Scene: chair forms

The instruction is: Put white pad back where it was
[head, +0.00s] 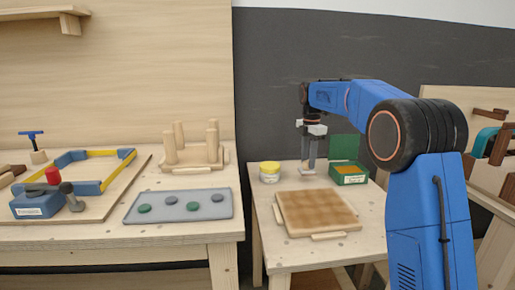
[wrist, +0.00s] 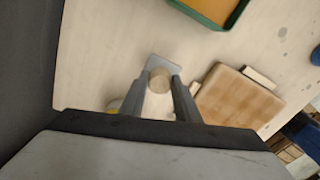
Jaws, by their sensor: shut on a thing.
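My gripper (head: 309,172) points down over the right-hand table, between the yellow-lidded jar and the green box. In the wrist view its two grey fingers (wrist: 162,82) are closed on a small pale, round-ended piece (wrist: 160,79), which looks like the white pad. A light grey edge shows just beyond it at the fingertips. In the head view the held piece is tiny at the fingertips, and I cannot tell whether it touches the tabletop. A grey tray (head: 160,214) on the left table holds green and dark grey round pads.
The yellow-lidded jar (head: 269,172) stands left of my gripper, the open green box (head: 349,178) right. A square wooden seat (head: 316,212) lies in front; it also shows in the wrist view (wrist: 240,98). An upturned stool form (head: 191,155) and a blue-yellow frame (head: 90,168) stand left.

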